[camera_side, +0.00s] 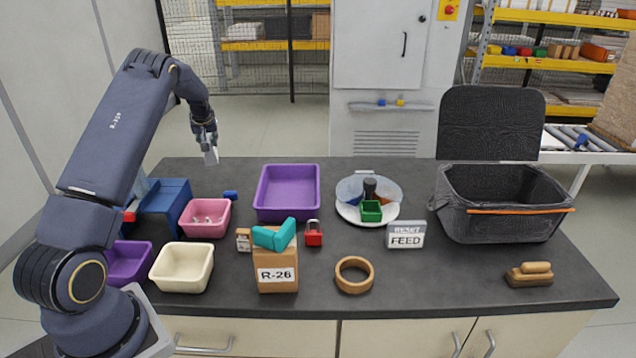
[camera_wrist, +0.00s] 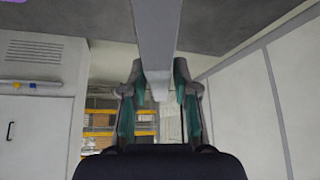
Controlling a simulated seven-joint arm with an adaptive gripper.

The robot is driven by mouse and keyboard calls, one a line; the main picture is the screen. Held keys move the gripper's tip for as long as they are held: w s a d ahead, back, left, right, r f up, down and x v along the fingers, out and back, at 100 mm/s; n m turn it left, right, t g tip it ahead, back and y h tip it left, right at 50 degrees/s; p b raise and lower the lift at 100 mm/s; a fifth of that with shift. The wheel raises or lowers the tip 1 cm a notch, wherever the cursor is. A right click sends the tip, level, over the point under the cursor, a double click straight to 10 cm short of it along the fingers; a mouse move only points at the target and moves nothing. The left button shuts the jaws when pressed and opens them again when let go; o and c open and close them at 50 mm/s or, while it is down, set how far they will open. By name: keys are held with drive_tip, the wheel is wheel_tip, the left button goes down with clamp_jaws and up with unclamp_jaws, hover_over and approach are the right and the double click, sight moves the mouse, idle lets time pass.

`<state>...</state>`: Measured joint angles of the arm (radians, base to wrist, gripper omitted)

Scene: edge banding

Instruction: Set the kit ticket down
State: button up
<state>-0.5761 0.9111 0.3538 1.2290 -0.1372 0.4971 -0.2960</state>
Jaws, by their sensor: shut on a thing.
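My gripper (camera_side: 207,138) is raised over the back left of the dark worktop, fingers pointing down. It is shut on a pale grey, flat piece, which I take for the kit ticket (camera_side: 211,156). The ticket hangs below the fingertips, clear of the worktop. In the wrist view, the ticket (camera_wrist: 158,35) is a light strip between the two fingers of my gripper (camera_wrist: 159,85). No writing on it can be read.
The worktop (camera_side: 450,285) has free room at front right. A cardboard box (camera_side: 277,275), wooden ring (camera_side: 354,287), FEED sign (camera_side: 406,236) and black basket (camera_side: 500,226) stand elsewhere.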

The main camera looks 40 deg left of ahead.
drive_tip(key=shift+n, duration=0.4)
drive_tip(key=shift+s+a+f, duration=0.45)
drive_tip(key=shift+s+f, duration=0.1)
drive_tip(key=shift+f, duration=1.3)
drive_tip(key=shift+s+a+f, duration=0.45)
drive_tip(key=shift+s+f, duration=0.15)
drive_tip(key=shift+f, duration=1.3)
drive_tip(key=shift+s+a+f, duration=0.45)
drive_tip(key=shift+s+f, duration=0.1)
drive_tip(key=shift+f, duration=1.3)
drive_tip(key=o, duration=0.8)
drive_tip(key=shift+f, duration=0.15)
